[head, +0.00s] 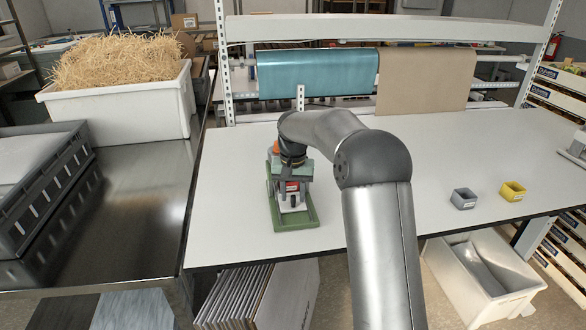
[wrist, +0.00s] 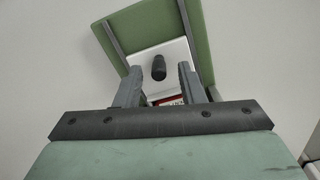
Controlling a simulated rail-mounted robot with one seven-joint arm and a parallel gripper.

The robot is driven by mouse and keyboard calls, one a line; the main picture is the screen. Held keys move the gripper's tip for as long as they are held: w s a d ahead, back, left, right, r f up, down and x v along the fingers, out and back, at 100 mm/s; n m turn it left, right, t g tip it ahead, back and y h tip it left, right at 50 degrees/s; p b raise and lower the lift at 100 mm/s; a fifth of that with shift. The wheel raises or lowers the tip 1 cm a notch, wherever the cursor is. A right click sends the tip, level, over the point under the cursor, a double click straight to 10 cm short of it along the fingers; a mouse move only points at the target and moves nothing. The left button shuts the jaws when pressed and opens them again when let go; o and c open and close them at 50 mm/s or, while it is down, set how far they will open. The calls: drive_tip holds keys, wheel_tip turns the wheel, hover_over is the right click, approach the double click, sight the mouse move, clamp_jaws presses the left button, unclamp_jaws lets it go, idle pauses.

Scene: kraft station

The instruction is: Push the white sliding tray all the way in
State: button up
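A green base (head: 297,223) stands on the white bench; it also shows in the wrist view (wrist: 146,27). The white sliding tray (wrist: 172,56) sits on this base with an upright black knob (wrist: 158,68) on top. In the head view only a small part of the tray (head: 291,208) shows below my gripper. My gripper (wrist: 160,75) is open, its two grey fingers apart and pointing toward the tray. The knob appears between the fingertips in the wrist view, with gaps on both sides. I cannot tell how far out the tray is.
A grey bin (head: 463,198) and a yellow bin (head: 512,191) stand on the bench at right. Teal (head: 317,74) and brown (head: 425,80) rolls hang behind. A straw-filled white tub (head: 125,112) and a grey crate (head: 42,188) stand at left. Bench space right of the base is clear.

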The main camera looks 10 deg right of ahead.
wheel_tip(320, 180, up, 16)
idle(0.3)
drive_tip(key=shift+r, duration=0.1)
